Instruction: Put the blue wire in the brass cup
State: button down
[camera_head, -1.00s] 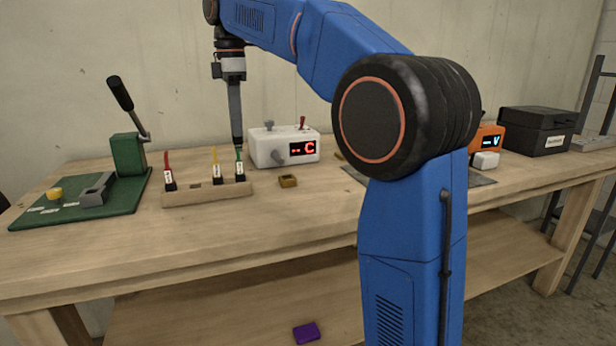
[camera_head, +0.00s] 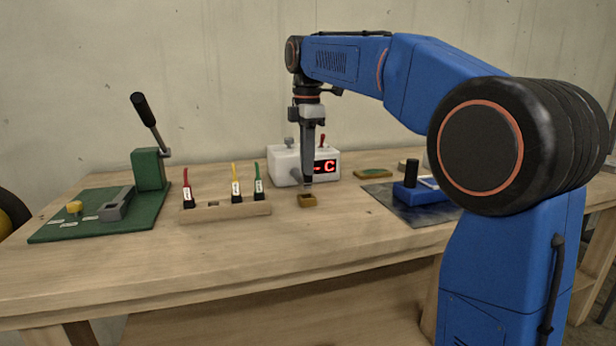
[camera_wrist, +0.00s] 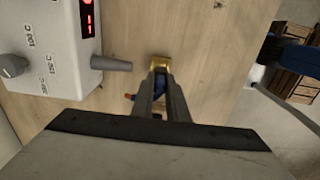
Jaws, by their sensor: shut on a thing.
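The small brass cup (camera_head: 307,201) stands on the workbench just right of the wire rack. It also shows in the wrist view (camera_wrist: 159,62), just beyond my fingertips. My gripper (camera_head: 308,183) points straight down, directly above the cup. In the wrist view my gripper (camera_wrist: 161,80) is shut on the blue wire (camera_wrist: 158,88), of which a little blue shows between the fingers. A small orange-tipped bit shows left of the fingers. Whether the wire reaches inside the cup's rim is hidden by the fingers.
The wooden rack (camera_head: 225,211) holds red, yellow and green wires and has an empty slot. The white heater box (camera_head: 285,165) stands close behind the gripper, its spout beside it in the wrist view. A green lever press (camera_head: 150,170) is left. Bench front is clear.

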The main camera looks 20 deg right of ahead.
aim_at(307, 188)
jog(key=shift+f, duration=1.8)
jog(key=shift+f, duration=0.1)
jog(key=c, duration=1.7)
grip_release()
jog(key=shift+c, duration=0.2)
notch_tip(307, 188, up, 12)
jog(key=shift+r, duration=0.1)
